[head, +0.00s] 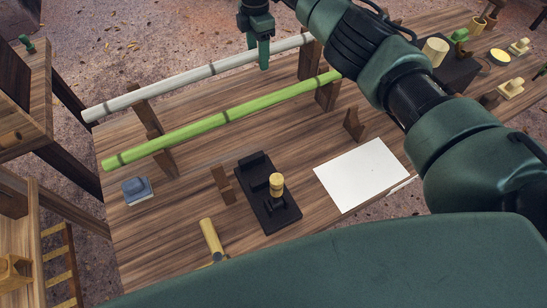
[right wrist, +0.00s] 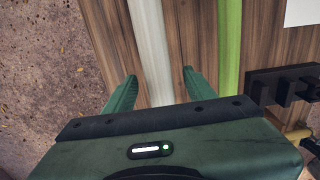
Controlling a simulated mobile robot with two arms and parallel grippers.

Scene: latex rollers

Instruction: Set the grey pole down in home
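The grey pole (head: 200,75) lies across two wooden supports (head: 309,62) along the far side of the table. It also shows in the right wrist view (right wrist: 150,45). My right gripper (head: 264,67) is over the right part of the pole, pointing down. In the right wrist view its two fingers (right wrist: 158,95) are spread apart, one on each side of the pole, with gaps to it. How far down they reach around the pole is hard to tell. My left gripper is not in view. No marked home place can be made out.
A green pole (head: 225,118) lies parallel in front of the grey one on supports. A black fixture (head: 284,209), white sheet (head: 362,174), blue-grey block (head: 137,188) and yellow roller (head: 211,238) are nearer. Several small items stand at the right. Some table between is clear.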

